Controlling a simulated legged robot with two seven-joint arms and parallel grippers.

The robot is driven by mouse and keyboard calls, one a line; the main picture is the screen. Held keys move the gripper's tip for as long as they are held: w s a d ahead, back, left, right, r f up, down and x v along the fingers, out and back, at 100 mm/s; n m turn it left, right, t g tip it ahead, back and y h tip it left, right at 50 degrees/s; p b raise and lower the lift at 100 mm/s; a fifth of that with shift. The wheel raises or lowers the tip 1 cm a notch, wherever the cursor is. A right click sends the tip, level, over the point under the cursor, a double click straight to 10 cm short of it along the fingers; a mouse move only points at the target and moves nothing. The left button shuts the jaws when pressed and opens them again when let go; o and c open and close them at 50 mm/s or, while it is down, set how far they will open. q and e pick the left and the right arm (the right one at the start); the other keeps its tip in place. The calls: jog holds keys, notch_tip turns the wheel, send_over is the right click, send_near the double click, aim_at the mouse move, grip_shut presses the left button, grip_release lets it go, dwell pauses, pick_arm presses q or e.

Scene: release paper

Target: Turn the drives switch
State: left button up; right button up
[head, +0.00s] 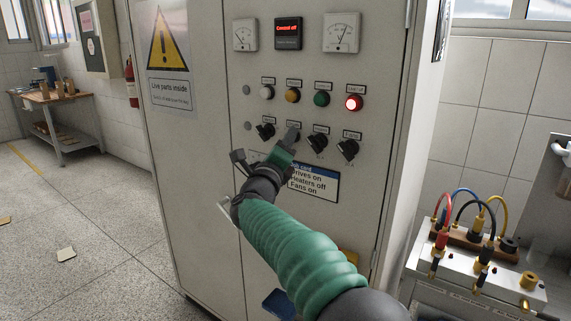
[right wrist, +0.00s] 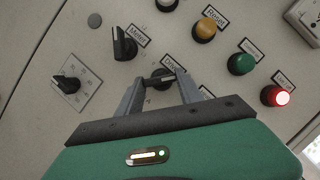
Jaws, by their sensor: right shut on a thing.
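The drives switch (right wrist: 162,77) is a black rotary knob under a tilted label that appears to read Drives. My right gripper (right wrist: 160,82) is shut on this knob, one finger on each side. In the head view my right gripper (head: 290,139) reaches the second switch from the left in the lower row and hides most of it. The neighbouring black switch (right wrist: 124,44), whose label seems to read Meter, is to its left. A heaters switch label is partly hidden by the right finger. My left gripper is out of view.
The cabinet has more black switches (head: 347,149), a green button (head: 321,99) and a lit red lamp (head: 354,103). A sign (head: 313,182) reads Drives on, Heaters off, Fans on. A bench unit with coloured cables (head: 470,265) stands at right.

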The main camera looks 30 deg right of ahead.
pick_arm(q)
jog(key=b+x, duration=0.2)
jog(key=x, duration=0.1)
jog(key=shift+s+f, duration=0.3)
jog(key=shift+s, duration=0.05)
pick_arm(e)
jog(key=shift+w+a+f+m+h, duration=0.15)
jog(key=shift+f+m+h, duration=0.3)
jog(key=shift+m, duration=0.55)
jog(key=shift+r, duration=0.1)
jog(key=o, duration=1.4)
jog(key=shift+w, duration=0.1)
jog(key=shift+r, duration=0.2)
